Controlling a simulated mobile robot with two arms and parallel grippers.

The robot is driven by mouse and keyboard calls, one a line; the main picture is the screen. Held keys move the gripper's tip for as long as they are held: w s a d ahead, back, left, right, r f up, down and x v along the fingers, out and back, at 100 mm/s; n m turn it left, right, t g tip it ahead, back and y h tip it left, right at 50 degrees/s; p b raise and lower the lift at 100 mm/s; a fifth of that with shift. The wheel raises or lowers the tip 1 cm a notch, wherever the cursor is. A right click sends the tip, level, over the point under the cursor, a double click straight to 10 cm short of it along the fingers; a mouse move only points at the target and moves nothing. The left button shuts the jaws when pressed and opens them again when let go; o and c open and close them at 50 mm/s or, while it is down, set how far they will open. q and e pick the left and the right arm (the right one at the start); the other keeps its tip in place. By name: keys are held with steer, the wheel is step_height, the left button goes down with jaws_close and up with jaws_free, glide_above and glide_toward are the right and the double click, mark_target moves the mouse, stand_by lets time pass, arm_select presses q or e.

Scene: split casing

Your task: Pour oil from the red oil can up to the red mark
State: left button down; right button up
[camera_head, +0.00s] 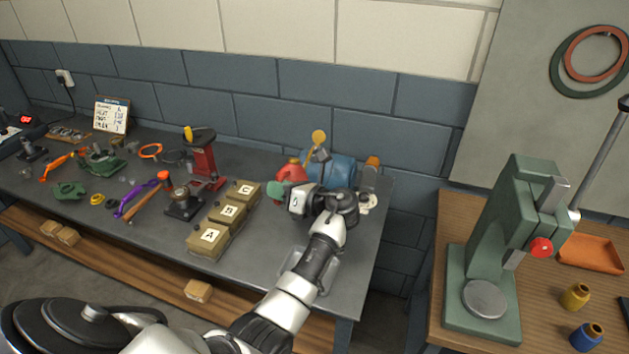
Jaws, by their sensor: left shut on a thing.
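The red oil can (291,171) stands near the back of the grey bench, just behind my left gripper, which hides its lower part. My left gripper (287,196) points left and is shut on a small green part (275,189), just in front of the can. The wrist and gripper hide most of the grip. No red mark can be made out. My right gripper is not in view.
A blue container (337,171) and an orange-topped bottle (371,170) stand behind my wrist. Boxes A (207,239), B (228,211) and C (245,191) lie left of my arm. A red press (203,160) stands farther left. A green press (500,260) stands on the right table.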

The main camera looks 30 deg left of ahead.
arm_select(q)
step_height(320, 180, down, 2)
steer(key=shift+f+n+b, duration=0.15)
steer(key=shift+n+b, duration=0.25)
steer(key=shift+b, duration=0.1)
steer(key=shift+s+d+r+n+p, duration=0.1)
steer(key=shift+s+r+n+p, duration=0.25)
steer(key=shift+r+p, duration=0.35)
steer(key=s+r+n+y+p, duration=0.1)
steer(key=s+r+n, duration=0.2)
steer(key=s+r, duration=0.1)
steer(key=shift+s+d+r, duration=0.2)
steer(key=shift+d+r, duration=0.25)
steer(key=shift+f, duration=0.15)
